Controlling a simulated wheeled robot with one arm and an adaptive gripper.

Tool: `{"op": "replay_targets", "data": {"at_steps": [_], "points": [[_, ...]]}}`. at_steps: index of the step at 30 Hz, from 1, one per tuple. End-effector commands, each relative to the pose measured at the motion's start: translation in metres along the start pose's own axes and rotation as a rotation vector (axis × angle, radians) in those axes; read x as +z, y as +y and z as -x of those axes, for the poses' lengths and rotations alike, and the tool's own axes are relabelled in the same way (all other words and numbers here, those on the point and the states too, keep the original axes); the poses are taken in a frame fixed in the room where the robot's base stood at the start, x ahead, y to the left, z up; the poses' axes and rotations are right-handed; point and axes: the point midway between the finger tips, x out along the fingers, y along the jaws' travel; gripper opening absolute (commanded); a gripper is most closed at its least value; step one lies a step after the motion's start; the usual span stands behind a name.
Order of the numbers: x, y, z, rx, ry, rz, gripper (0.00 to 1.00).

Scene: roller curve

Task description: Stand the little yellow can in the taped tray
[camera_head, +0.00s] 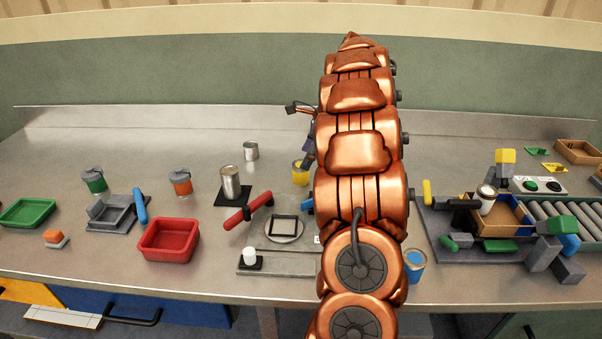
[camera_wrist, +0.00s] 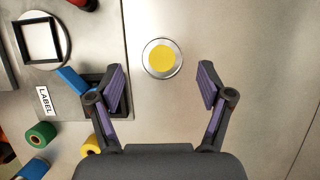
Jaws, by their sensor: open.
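The little yellow can (camera_head: 300,172) stands on the steel worktop, just left of my arm in the head view. In the wrist view its round yellow top (camera_wrist: 162,58) with a silver rim lies ahead of my gripper (camera_wrist: 163,84), roughly centred between the fingers. The fingers are open and empty, apart from the can. In the head view my arm hides most of the gripper. A round silver tray (camera_head: 270,238) with a black square outline, apparently the taped tray, lies nearer the front edge. It shows at the upper left of the wrist view (camera_wrist: 64,48).
A red-handled tool (camera_head: 248,212), a red bin (camera_head: 168,240) and a silver can (camera_head: 230,183) stand left of the tray. A white label (camera_wrist: 44,100) and a blue-handled piece (camera_wrist: 72,80) lie left of the gripper. Worktop right of the can is clear in the wrist view.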

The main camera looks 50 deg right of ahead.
Motion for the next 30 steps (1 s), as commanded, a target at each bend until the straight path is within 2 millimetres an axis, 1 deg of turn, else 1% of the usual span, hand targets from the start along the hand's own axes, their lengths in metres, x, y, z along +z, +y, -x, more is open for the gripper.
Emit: {"op": "replay_targets", "data": {"at_steps": [6,9,13,19,20,30], "points": [[0.000,-0.002,-0.028,0.004,0.001,-0.003,0.79],[0.000,-0.002,-0.038,0.005,0.001,0.000,0.79],[0.000,-0.002,-0.044,0.002,0.000,0.000,0.79],[0.000,-0.002,-0.045,0.001,0.000,0.001,0.79],[0.000,-0.002,-0.045,0.001,0.000,0.001,0.77],[0.000,-0.002,-0.045,0.002,0.000,0.001,0.42]]}}
